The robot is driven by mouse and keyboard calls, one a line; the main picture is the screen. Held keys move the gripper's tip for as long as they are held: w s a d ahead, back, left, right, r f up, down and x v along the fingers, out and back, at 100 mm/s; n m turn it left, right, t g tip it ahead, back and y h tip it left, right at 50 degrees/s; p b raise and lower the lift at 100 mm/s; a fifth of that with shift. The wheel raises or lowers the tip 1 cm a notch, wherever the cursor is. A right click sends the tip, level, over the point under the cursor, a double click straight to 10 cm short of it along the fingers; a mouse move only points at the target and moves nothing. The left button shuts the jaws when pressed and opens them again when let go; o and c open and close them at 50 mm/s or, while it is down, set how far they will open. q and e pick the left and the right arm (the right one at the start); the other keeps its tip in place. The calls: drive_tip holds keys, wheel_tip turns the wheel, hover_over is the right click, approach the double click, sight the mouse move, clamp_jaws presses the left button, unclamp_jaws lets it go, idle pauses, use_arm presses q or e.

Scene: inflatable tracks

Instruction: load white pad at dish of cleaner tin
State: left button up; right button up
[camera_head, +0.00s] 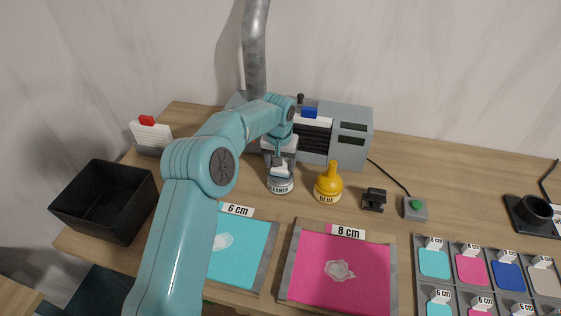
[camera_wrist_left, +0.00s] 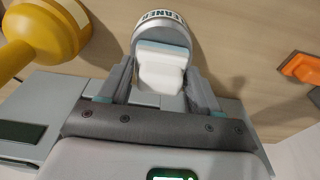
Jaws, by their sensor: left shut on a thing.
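The cleaner tin (camera_head: 281,186) stands on the table behind the blue panel, with a grey body and a white label. It also shows at the top of the left wrist view (camera_wrist_left: 160,20). My left gripper (camera_head: 278,163) is directly over the tin, pointing down. In the left wrist view my left gripper (camera_wrist_left: 160,85) is shut on the white pad (camera_wrist_left: 160,72), which sits between the fingers close to the tin's top. The dish is mostly hidden by the pad and fingers; I cannot tell whether the pad touches it. My right gripper is not in view.
A yellow glue bottle (camera_head: 328,184) stands close right of the tin. A grey machine (camera_head: 350,135) is behind. A blue panel (camera_head: 245,255) and pink panel (camera_head: 340,295) lie in front. A black bin (camera_head: 105,200) is left; a patch tray (camera_head: 485,292) is right.

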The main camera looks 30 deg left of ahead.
use_arm(q)
drive_tip(key=shift+r+p, duration=2.7)
drive_tip(key=shift+r, duration=0.85)
drive_tip(key=shift+f, duration=0.1)
